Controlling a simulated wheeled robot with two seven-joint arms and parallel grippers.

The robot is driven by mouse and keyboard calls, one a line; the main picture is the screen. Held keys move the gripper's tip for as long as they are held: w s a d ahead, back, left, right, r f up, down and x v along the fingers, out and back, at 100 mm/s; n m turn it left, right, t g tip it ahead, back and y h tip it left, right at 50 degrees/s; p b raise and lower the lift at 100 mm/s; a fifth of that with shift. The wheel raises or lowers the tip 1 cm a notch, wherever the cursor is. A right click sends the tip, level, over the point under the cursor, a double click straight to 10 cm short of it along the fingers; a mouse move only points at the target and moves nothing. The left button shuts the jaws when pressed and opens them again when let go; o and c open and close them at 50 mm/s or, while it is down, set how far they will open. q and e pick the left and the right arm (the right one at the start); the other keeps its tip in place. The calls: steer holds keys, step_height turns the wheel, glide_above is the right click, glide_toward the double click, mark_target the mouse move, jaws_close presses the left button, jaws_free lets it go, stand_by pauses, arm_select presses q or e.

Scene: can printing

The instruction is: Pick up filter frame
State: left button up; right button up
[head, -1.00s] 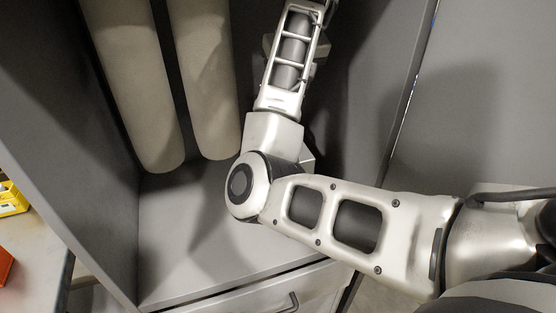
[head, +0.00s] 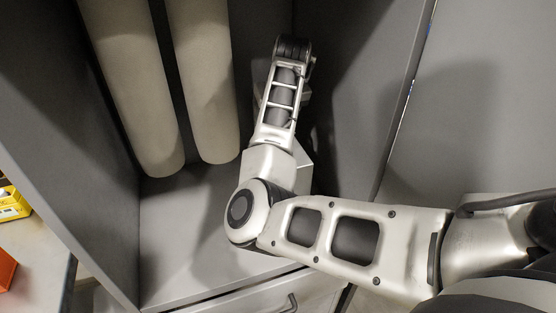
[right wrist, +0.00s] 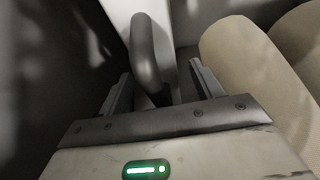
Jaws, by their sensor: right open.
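A dark grey part with a rounded, bent top, perhaps the filter frame (right wrist: 146,48), stands between the fingers of my right gripper (right wrist: 160,85) in the right wrist view. The gripper is open, its two fingers apart on either side of the part. I cannot tell whether either finger touches it. In the head view my right arm reaches into the grey cabinet, and its gripper is hidden beyond the forearm. The frame cannot be made out there. My left gripper is in neither view.
Two long beige cylinders (head: 130,90) and (head: 204,85) stand in the cabinet (head: 190,235), left of my right arm. One is close to the gripper's right finger in the right wrist view. The cabinet walls bound both sides. A yellow box (head: 14,203) lies outside at the left.

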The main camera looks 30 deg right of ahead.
jaws_close()
steer(key=shift+r, duration=0.1)
steer(key=shift+r, duration=0.1)
